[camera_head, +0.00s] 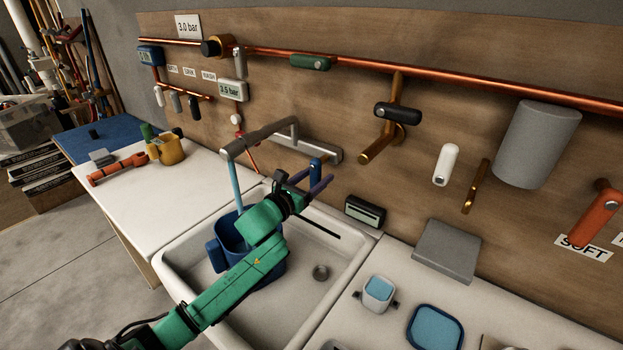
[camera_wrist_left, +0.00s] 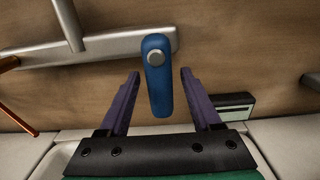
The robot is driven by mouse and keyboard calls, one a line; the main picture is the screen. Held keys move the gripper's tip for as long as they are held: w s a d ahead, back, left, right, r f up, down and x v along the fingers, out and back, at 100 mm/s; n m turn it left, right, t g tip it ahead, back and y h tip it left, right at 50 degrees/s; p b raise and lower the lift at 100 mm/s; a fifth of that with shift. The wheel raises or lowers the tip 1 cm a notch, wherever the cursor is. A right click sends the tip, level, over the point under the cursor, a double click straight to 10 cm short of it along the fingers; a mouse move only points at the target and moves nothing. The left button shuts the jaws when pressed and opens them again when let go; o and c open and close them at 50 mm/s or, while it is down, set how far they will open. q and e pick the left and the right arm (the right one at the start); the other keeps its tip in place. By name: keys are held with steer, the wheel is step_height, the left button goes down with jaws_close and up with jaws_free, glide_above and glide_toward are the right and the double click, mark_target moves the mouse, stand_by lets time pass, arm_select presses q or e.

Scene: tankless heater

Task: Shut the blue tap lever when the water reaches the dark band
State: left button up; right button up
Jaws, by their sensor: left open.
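The blue tap lever (camera_head: 315,165) sits at the right end of the grey tap (camera_head: 292,141). In the left wrist view the lever (camera_wrist_left: 157,88) stands between the purple fingers, with a gap on both sides. My left gripper (camera_head: 314,189) is open around the lever's lower part and does not visibly grip it. A light blue water stream (camera_head: 234,184) falls from the spout into a blue jug (camera_head: 214,256) in the sink. My left arm hides part of the jug. I cannot make out the dark band or the water level. My right gripper is not in view.
The white sink (camera_head: 320,297) surrounds the jug. A small dark display box (camera_head: 365,212) stands behind the sink's right rim; it also shows in the left wrist view (camera_wrist_left: 234,106). A grey block (camera_head: 447,252) lies on the right counter. Copper pipes (camera_head: 440,80) run along the wall.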

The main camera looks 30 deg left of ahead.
arm_select(q)
jaws_close()
stand_by(0.8)
